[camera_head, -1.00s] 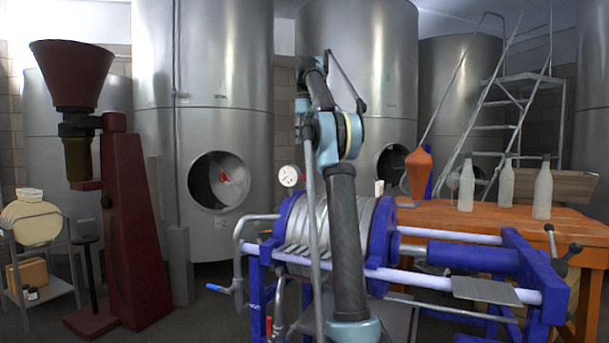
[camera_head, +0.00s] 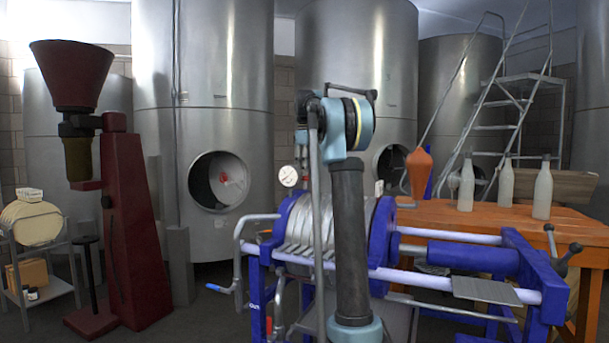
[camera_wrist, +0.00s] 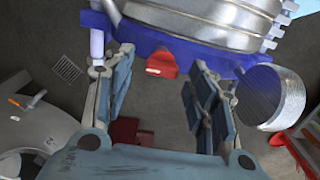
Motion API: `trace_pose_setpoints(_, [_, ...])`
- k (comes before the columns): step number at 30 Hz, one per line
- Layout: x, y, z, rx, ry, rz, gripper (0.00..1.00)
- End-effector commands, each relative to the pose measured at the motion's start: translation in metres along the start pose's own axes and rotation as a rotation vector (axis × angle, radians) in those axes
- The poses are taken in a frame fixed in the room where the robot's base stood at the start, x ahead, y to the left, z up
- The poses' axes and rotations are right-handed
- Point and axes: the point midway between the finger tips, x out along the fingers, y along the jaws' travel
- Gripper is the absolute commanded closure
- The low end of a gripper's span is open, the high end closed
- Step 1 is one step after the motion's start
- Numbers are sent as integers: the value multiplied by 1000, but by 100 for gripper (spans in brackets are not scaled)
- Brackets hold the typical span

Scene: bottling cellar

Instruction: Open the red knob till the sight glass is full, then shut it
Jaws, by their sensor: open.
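The red knob (camera_wrist: 161,64) shows in the wrist view against the edge of a blue plate (camera_wrist: 205,58). My gripper (camera_wrist: 157,76) is open, with one finger to each side of the knob. I see no contact between finger and knob; the depth between them is hard to judge. In the head view my arm hides the gripper and the knob cannot be made out. A shiny, ribbed-looking cylinder (camera_wrist: 272,96) lies right of the fingers in the wrist view. I cannot tell whether it is the sight glass, or see any level.
The blue-framed plate filter (camera_head: 495,262) stands close in front, with a gauge (camera_head: 289,176) behind it. An orange table (camera_head: 450,212) with bottles (camera_head: 505,184) is at right. Steel tanks (camera_head: 240,80) stand behind. Open floor (camera_head: 212,310) lies left of the filter.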

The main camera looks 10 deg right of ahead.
Motion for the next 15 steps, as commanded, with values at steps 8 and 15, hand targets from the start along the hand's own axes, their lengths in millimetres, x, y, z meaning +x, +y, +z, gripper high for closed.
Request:
trace_pose_setpoints(8, [10,0,0,0,0,0,48])
trace_pose_setpoints(15, [10,-1,0,0,0,0,57])
